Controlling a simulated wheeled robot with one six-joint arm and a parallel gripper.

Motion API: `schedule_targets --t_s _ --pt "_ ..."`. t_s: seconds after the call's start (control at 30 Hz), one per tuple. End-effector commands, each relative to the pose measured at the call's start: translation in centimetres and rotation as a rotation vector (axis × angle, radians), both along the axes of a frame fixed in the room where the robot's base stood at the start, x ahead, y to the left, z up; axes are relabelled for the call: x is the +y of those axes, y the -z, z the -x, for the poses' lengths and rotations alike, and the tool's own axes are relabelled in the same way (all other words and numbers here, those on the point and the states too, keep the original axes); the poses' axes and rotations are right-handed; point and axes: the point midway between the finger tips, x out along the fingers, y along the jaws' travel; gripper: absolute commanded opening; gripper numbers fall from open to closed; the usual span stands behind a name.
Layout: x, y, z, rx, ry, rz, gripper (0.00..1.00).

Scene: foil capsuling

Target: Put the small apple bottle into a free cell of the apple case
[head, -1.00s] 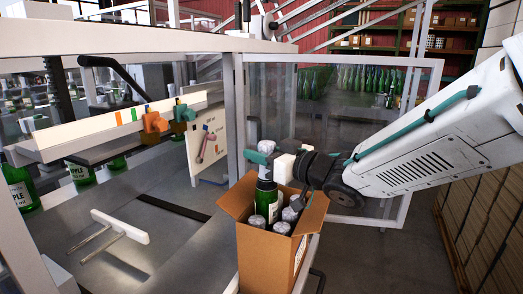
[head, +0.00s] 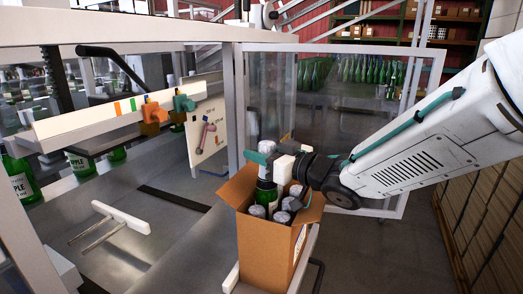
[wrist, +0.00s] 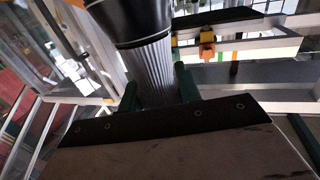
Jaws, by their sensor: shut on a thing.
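My gripper (head: 266,157) is shut on the foil-capped neck of a green bottle (head: 266,193). The bottle is upright, with a silver capsule and a pale label. Its lower part is inside the open cardboard case (head: 262,250), hidden by the case wall and other caps, so I cannot tell whether it touches the bottom. Several silver-capped bottles (head: 282,217) stand in the case in front of it and to its right. In the wrist view the ribbed silver capsule (wrist: 156,72) sits between the green fingers (wrist: 158,88).
The case flaps (head: 312,208) stand open. Green apple bottles (head: 80,163) stand in the machine behind. A glass-panelled guard door (head: 350,130) stands behind the case.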

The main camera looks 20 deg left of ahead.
Motion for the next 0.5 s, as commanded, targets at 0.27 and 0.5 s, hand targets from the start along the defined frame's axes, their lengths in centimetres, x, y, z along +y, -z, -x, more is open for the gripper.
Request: schedule_targets --t_s 0.27,0.5 --pt "-0.01 0.22 -0.01 0.0 0.0 0.0 0.59" --pt "-0.27 0.37 0.05 0.002 0.001 0.002 0.59"
